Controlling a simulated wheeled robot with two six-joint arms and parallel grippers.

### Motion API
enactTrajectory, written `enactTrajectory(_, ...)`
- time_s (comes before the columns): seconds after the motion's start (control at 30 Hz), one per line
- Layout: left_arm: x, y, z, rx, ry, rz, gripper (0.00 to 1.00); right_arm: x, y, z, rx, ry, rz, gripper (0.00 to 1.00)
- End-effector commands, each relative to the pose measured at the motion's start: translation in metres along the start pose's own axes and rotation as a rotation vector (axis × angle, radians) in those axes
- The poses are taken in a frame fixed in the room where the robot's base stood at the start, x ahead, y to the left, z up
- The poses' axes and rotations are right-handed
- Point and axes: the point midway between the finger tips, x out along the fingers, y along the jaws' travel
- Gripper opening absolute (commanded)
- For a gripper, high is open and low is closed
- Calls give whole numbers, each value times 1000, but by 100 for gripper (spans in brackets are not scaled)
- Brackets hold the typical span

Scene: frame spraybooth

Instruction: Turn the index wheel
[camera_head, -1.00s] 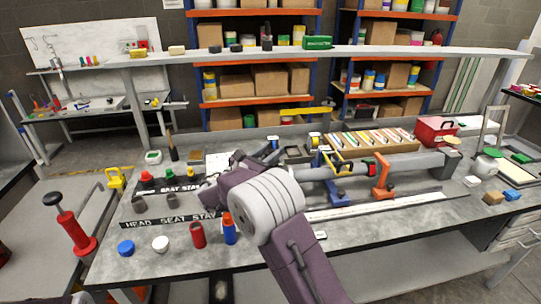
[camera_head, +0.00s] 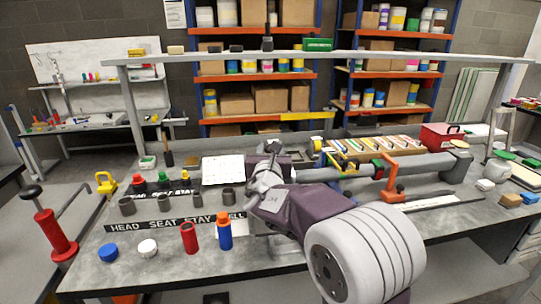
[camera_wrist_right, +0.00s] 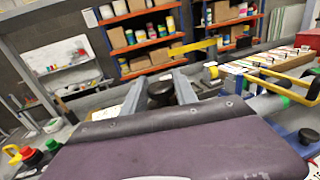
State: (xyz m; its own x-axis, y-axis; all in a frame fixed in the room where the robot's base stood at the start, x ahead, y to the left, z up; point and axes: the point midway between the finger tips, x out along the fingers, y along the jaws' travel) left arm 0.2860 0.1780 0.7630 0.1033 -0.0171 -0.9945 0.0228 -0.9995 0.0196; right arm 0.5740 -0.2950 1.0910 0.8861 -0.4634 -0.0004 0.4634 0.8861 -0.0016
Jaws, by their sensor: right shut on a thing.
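My right gripper (camera_head: 268,160) reaches over the middle of the workbench, just right of a white sheet. In the right wrist view its two grey fingers (camera_wrist_right: 160,98) stand on either side of a dark round knob (camera_wrist_right: 160,86) and are shut on it. In the head view my gripper and arm hide the knob and what it is fixed to. I cannot make out the rest of the index wheel. My left gripper is not in view.
A long grey tube (camera_head: 425,167) in blue and orange clamps (camera_head: 392,180) lies right of the gripper. Bottles, sockets and labelled strips (camera_head: 165,225) fill the bench's left part. A shelf (camera_head: 330,56) spans above; a red box (camera_head: 441,136) stands at the back right.

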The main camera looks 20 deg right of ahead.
Motion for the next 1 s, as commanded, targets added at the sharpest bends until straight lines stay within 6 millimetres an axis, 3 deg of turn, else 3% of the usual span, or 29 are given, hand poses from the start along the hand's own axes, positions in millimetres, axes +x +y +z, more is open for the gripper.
enactTrajectory(0.43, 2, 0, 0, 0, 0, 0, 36, 0, 0, 2, 2, -2, 8, 0)
enactTrajectory(0.47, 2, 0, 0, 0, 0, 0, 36, 0, 0, 2, 2, -2, 8, 42)
enactTrajectory(0.5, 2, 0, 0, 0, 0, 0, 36, 0, 0, 2, 2, -2, 7, 53)
enactTrajectory(0.83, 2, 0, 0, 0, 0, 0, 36, -2, 0, 1, 2, -1, 8, 53)
enactTrajectory(1.0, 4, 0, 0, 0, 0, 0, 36, -33, 1, 1, 3, -3, 11, 53)
